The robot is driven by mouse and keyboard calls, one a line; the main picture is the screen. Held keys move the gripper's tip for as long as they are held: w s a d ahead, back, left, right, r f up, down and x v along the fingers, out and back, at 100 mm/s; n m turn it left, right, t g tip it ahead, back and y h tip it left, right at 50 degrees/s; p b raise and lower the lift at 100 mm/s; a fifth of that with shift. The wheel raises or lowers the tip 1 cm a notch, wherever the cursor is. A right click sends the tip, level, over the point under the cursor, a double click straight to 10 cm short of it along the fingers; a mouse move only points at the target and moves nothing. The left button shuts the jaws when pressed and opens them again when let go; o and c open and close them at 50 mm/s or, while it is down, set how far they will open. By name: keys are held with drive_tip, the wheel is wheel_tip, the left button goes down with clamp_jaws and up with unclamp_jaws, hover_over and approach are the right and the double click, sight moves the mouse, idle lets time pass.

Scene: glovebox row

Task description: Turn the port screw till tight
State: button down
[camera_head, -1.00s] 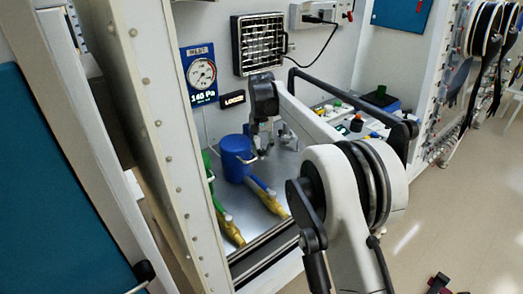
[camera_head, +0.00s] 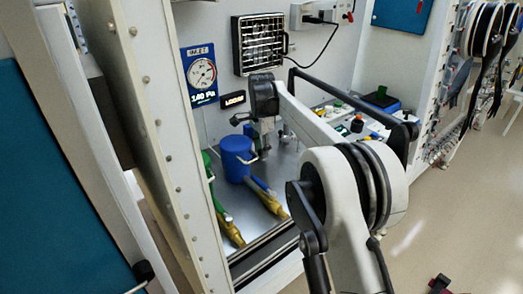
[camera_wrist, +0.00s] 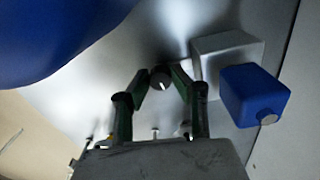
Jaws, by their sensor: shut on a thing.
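My gripper (camera_wrist: 161,82) is shut on a small dark round knob (camera_wrist: 160,78) with a white mark, which looks like the port screw, in the wrist view. The fingers sit on either side of it. In the head view my gripper (camera_head: 266,152) points down at the metal floor of the glovebox bay, just right of the blue canister (camera_head: 237,160). The screw is hidden there. A small dark display (camera_head: 232,99) on the back wall seems to read LOOSE. The gauge panel (camera_head: 201,75) beside it reads 140 Pa.
A blue cube (camera_wrist: 252,95) and a pale block (camera_wrist: 225,55) stand close right of my fingers in the wrist view. Green and blue hoses with yellow fittings (camera_head: 270,204) lie at the front. A panel of buttons (camera_head: 352,123) stands to the right.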

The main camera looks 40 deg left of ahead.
drive_tip(key=m, duration=0.4)
drive_tip(key=shift+m, duration=0.3)
drive_tip(key=m, duration=0.5)
drive_tip(key=shift+m, duration=0.3)
drive_tip(key=m, duration=0.5)
drive_tip(key=shift+w, duration=0.1)
drive_tip(key=m, duration=0.5)
drive_tip(key=c, duration=1.8)
unclamp_jaws()
wheel_tip(320, 180, up, 12)
